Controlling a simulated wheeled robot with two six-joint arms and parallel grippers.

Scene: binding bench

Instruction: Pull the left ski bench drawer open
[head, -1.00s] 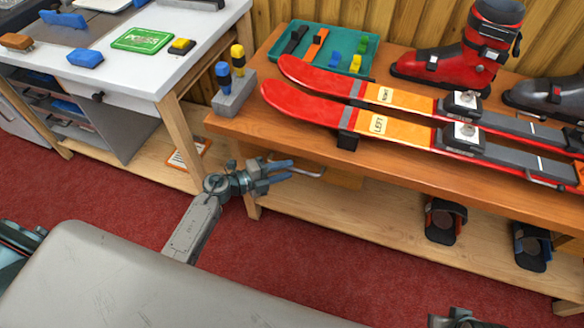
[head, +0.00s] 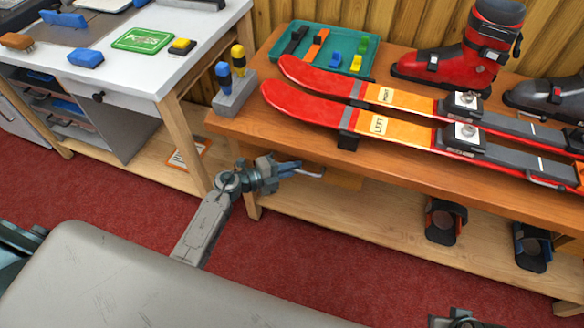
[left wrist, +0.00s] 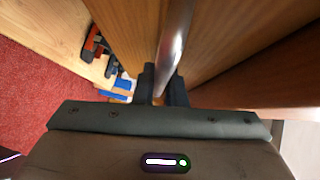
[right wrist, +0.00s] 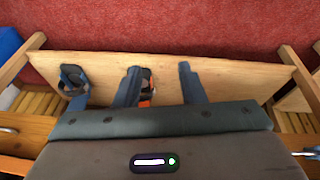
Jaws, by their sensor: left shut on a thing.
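The ski bench (head: 235,128) has a left drawer (head: 345,182) under its top, near the bench's left end. The drawer's metal bar handle (head: 313,173) shows at the tips of my left gripper (head: 291,168). In the left wrist view the handle (left wrist: 176,40) runs between the fingers of my left gripper (left wrist: 163,80), which is shut on it. The drawer looks shut or nearly so; its front is mostly hidden under the bench top. My right gripper (right wrist: 160,72) is open and empty, over the bench's lower shelf in its wrist view.
Red and orange skis (head: 400,125) lie on the bench top beside a red boot (head: 470,60) and a teal tray (head: 335,62). Bindings (head: 445,220) rest on the lower shelf (head: 380,232). A white-topped table (head: 200,30) stands at left. Red carpet is clear in front.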

